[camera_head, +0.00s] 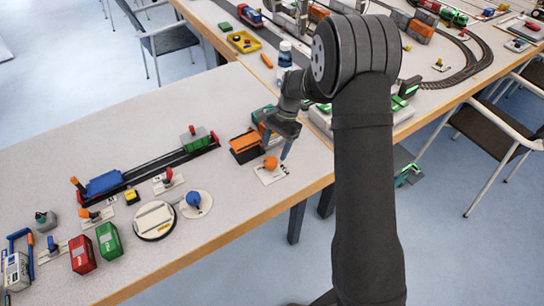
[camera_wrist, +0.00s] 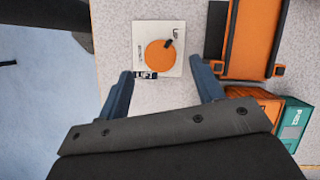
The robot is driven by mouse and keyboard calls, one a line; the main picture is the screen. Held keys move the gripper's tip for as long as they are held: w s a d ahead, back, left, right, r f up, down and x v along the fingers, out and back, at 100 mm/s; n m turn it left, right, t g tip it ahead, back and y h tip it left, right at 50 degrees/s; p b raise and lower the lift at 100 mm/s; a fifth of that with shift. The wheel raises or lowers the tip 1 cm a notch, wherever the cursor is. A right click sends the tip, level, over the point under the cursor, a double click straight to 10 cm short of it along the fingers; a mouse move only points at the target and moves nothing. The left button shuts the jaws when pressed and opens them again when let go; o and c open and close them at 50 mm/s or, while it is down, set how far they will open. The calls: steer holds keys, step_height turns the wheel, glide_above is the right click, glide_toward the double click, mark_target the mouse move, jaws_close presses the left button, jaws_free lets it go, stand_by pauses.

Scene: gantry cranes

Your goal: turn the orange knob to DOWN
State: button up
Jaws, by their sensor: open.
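The orange knob (camera_head: 270,163) is a round disc on a small white plate (camera_head: 263,178) near the table's front edge. In the wrist view the knob (camera_wrist: 158,56) shows a small dark mark at its upper right, and the plate (camera_wrist: 177,28) has dark labels too small to read. My gripper (camera_head: 278,149) is close by the knob and points down. In the wrist view my gripper (camera_wrist: 161,68) is open and empty, with one blue finger on each side below the knob. The fingers appear apart from the knob; their height above the plate is unclear.
An orange and black frame (camera_wrist: 248,40) stands close to the right of the plate in the wrist view, with orange and teal containers (camera_wrist: 291,124) below it. In the head view, a round white plate (camera_head: 153,220) and a blue knob (camera_head: 193,199) lie further left. Bare table lies between.

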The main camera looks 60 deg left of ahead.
mark_target(271, 160)
steer(key=shift+x, duration=2.15)
steer(key=shift+c, duration=0.4)
steer(key=c, duration=0.9)
